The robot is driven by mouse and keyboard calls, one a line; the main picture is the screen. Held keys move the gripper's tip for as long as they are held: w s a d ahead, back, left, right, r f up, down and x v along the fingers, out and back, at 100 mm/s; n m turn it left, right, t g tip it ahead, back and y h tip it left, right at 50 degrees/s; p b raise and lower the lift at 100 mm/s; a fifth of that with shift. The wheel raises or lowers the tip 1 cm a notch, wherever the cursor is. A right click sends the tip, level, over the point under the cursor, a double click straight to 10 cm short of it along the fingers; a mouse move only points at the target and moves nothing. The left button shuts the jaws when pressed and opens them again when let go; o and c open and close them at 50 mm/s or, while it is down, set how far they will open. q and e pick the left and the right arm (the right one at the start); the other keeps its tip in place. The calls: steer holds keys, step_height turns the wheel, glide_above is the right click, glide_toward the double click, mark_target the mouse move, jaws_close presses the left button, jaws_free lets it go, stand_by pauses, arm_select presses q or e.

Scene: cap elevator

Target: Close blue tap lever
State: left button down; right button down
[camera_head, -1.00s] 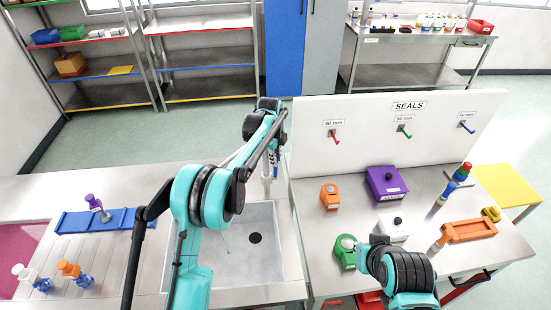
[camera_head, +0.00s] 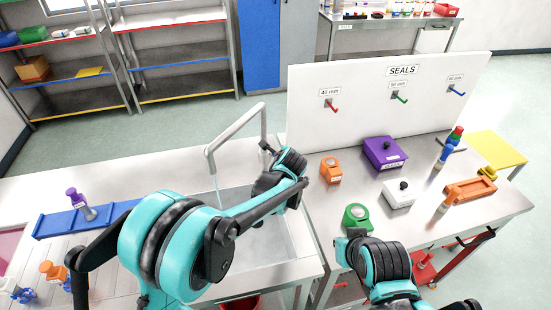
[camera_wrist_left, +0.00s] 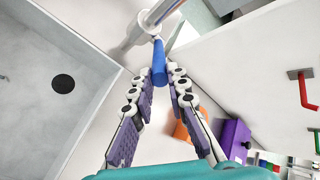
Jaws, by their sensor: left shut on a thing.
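The grey tap (camera_head: 236,128) arches over the sink beside my left arm. Its blue lever (camera_wrist_left: 159,60) shows in the left wrist view, attached to the pale tap body (camera_wrist_left: 150,25). My left gripper (camera_wrist_left: 161,76) is shut on the lever, with one finger on each side near its free end. In the head view the lever is hidden behind my left wrist. A thin pale line hangs below the spout; I cannot tell if it is water. My right arm is at the lower right of the head view, but its gripper fingers do not show.
The sink (camera_head: 305,240) lies under my left arm. The white SEALS panel (camera_head: 385,100) stands right of the tap. An orange box (camera_head: 331,170), purple box (camera_head: 384,153), white box (camera_head: 398,193) and green item (camera_head: 356,217) are on the right counter.

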arm_select(q)
steer(key=s+f+t+b, duration=0.1)
steer(key=f+t+b, duration=0.1)
steer(key=b, duration=0.2)
steer(key=s+f+t+b, duration=0.1)
steer(key=f+t+b, duration=0.1)
steer(key=b, duration=0.3)
steer(key=s+f+t+y+b, duration=0.1)
steer(key=f+t+b, duration=0.1)
steer(key=f+b, duration=0.2)
steer(key=shift+d+f+t, duration=0.15)
steer(key=shift+d+t, duration=0.1)
steer(key=shift+t, duration=0.05)
steer(key=shift+f+m+t+b, duration=0.2)
steer(key=shift+m+t+b, duration=0.1)
steer(key=shift+b, duration=0.45)
steer(key=shift+w+r, duration=0.1)
steer(key=shift+r, duration=0.1)
steer(key=c, duration=1.5)
jaws_free()
steer(key=s, duration=0.8)
steer(key=s+d, duration=0.1)
steer(key=s, duration=0.3)
steer(key=shift+d+r, duration=0.1)
steer(key=shift+r, duration=0.3)
